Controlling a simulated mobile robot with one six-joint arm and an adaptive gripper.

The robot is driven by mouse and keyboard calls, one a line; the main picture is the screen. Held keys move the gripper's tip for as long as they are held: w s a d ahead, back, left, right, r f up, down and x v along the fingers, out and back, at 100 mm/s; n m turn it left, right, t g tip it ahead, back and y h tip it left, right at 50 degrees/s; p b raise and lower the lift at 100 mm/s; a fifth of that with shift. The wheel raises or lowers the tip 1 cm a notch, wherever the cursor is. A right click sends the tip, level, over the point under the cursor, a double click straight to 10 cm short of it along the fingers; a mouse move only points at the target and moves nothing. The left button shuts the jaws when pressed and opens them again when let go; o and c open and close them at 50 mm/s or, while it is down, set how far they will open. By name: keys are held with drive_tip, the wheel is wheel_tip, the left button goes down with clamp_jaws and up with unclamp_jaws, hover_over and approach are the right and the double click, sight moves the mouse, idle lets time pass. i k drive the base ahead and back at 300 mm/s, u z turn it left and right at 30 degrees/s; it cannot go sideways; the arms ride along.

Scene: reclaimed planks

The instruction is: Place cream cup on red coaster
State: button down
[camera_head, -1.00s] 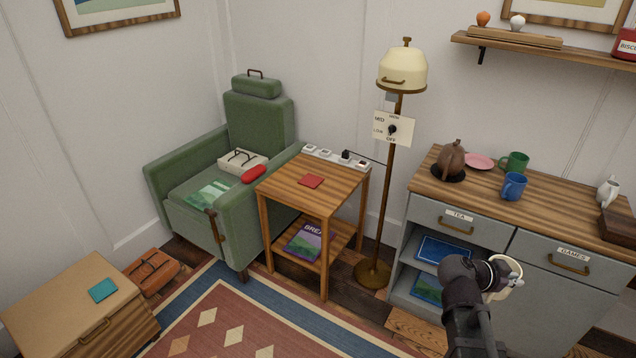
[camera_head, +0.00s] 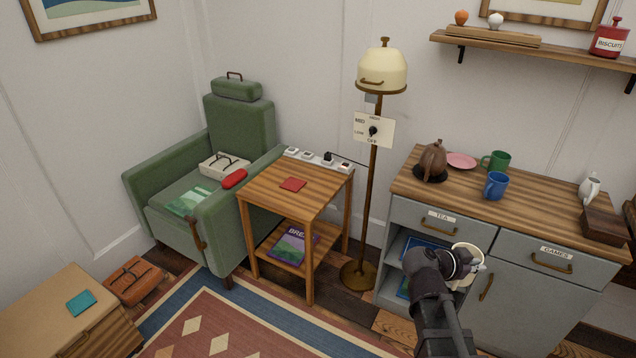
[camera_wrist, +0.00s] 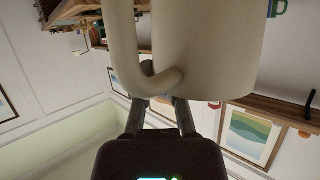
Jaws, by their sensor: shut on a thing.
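The cream cup (camera_head: 466,262) is held up in front of the grey cabinet, partly hidden behind my arm. In the wrist view the cream cup (camera_wrist: 208,45) fills the top, with its handle at the fingertips. My gripper (camera_head: 474,268) is shut on the cup; its two fingers (camera_wrist: 160,98) meet at the lower part of the handle in the wrist view. The red coaster (camera_head: 293,184) lies flat and bare on the small wooden side table (camera_head: 262,193), to the left of and beyond my gripper.
A power strip (camera_head: 318,159) runs along the table's back edge. A floor lamp (camera_head: 375,190) with a dial sign stands between table and cabinet (camera_head: 520,290). The cabinet top holds a teapot (camera_head: 433,160), blue mug (camera_head: 495,186) and green mug (camera_head: 497,160). A green armchair (camera_head: 238,125) stands left of the table.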

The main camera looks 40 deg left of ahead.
sight(294, 186)
drive_tip(key=u, duration=0.75)
drive_tip(key=i, duration=0.95)
drive_tip(key=u, duration=0.65)
drive_tip(key=i, duration=1.2)
drive_tip(key=z, duration=0.15)
